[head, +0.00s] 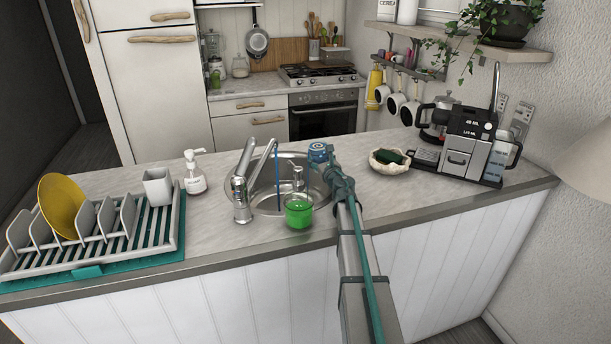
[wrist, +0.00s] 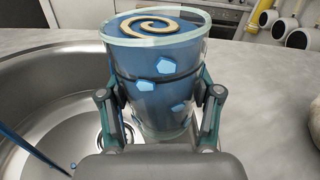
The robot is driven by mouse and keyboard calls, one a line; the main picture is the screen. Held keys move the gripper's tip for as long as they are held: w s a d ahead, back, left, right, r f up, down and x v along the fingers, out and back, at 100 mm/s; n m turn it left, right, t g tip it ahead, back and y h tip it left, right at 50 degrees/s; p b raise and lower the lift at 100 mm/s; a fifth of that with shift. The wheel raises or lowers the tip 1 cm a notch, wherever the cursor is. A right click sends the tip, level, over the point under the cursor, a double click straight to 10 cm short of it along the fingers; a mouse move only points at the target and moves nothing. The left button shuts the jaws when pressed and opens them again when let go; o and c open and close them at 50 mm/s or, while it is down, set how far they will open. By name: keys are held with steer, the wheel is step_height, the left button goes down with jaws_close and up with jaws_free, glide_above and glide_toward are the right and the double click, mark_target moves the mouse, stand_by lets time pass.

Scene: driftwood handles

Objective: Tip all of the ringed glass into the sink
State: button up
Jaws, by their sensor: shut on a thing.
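My gripper (head: 326,163) is shut on a clear glass (head: 318,151) with blue contents. In the wrist view the gripper (wrist: 160,105) has one finger on each side of this glass (wrist: 158,75). The glass looks upright, with a cream spiral across its top and pale blue pentagons on its side. It is at the right edge of the steel sink (head: 262,200); whether it touches the counter I cannot tell. The sink bowl also shows at left in the wrist view (wrist: 40,75). A second glass with green contents (head: 298,211) stands at the sink's front edge.
The tap (head: 241,195) stands at the sink's left. A thin blue upright line (head: 277,178) runs down into the bowl. A soap bottle (head: 195,172) and dish rack (head: 95,235) are left. A shell dish (head: 389,163) and coffee machine (head: 465,150) are right.

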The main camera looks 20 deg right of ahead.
steer(key=shift+d+r+n+p, duration=0.2)
steer(key=shift+n+p, duration=0.1)
steer(key=shift+n, duration=0.25)
steer(key=shift+d+r+n+p, duration=0.1)
steer(key=shift+r+n+p, duration=0.15)
steer(key=shift+n, duration=0.3)
stand_by(2.1)
steer(key=shift+s+d+f+n+g, duration=0.15)
steer(key=shift+f+n+g, duration=0.25)
steer(key=shift+n, duration=0.4)
stand_by(1.6)
steer(key=shift+r+n, duration=0.2)
steer(key=shift+n, duration=0.2)
stand_by(1.1)
